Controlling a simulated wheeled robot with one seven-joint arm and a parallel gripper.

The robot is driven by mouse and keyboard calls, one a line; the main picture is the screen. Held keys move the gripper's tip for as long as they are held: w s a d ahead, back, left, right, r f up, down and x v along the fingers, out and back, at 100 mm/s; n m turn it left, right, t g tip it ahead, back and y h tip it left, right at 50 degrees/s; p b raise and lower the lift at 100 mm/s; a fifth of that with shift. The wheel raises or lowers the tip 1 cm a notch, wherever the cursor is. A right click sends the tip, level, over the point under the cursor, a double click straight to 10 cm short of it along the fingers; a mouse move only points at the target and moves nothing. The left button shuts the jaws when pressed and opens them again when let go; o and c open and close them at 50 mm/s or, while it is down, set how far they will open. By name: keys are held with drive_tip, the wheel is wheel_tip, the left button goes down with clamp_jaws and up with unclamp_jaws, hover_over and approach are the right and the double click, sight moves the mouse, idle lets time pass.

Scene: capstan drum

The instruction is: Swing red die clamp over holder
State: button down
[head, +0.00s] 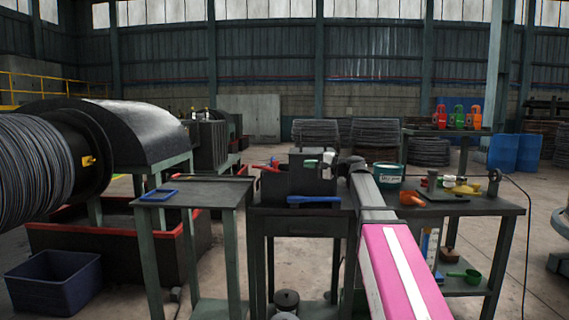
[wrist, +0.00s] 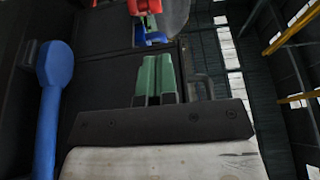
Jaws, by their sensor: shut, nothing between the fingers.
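A dark box-like holder (head: 312,182) stands on the middle bench. A long blue lever (head: 314,199) lies across its front; it also shows at the left of the wrist view (wrist: 52,105). A red handle-like part, likely the die clamp (head: 264,168), sticks out left of the holder. Its red end shows at the top edge of the wrist view (wrist: 144,6), with a small blue piece (wrist: 155,39) beside it. My gripper (head: 308,164) is at the holder's upper part, pointing left. Its green fingers (wrist: 157,60) are together and empty, short of the red part.
A left side table (head: 200,200) holds a blue frame (head: 160,194). The right bench (head: 450,208) carries a teal tin (head: 388,175) and several small parts. A big wire drum (head: 40,158) stands at left. Red, green and orange items (head: 458,118) sit on a rear shelf.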

drive_tip(key=x, duration=1)
drive_tip(key=shift+s+a, duration=0.1)
idle(0.6)
